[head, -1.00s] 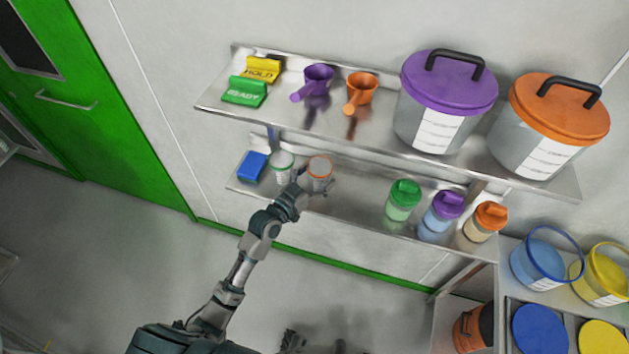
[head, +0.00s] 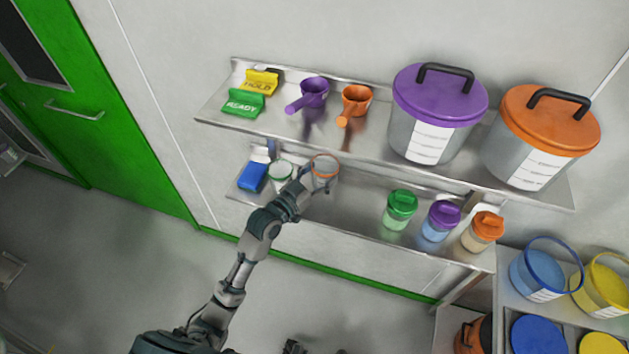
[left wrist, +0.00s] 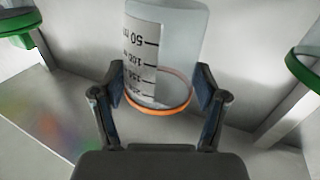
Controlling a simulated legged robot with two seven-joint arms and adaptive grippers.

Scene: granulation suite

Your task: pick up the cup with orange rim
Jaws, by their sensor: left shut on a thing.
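The cup with orange rim (head: 325,172) is a clear, whitish cup over the lower wall shelf. My left gripper (head: 318,186) is shut on it, with a finger on each side. In the left wrist view, the cup (left wrist: 172,50) sits between the two fingers (left wrist: 160,98) near its orange rim, and its printed volume scale shows. How far its base is from the shelf is hard to tell. A dark part at the bottom edge of the head view may be my right gripper (head: 293,346), cut off by the frame.
A green-rimmed cup (head: 280,176) and a blue block (head: 252,177) stand left of the cup on the lower shelf (head: 350,205). Several lidded bottles, one green-topped (head: 400,208), stand to the right. The upper shelf (head: 375,140) overhangs with scoops and large lidded tubs.

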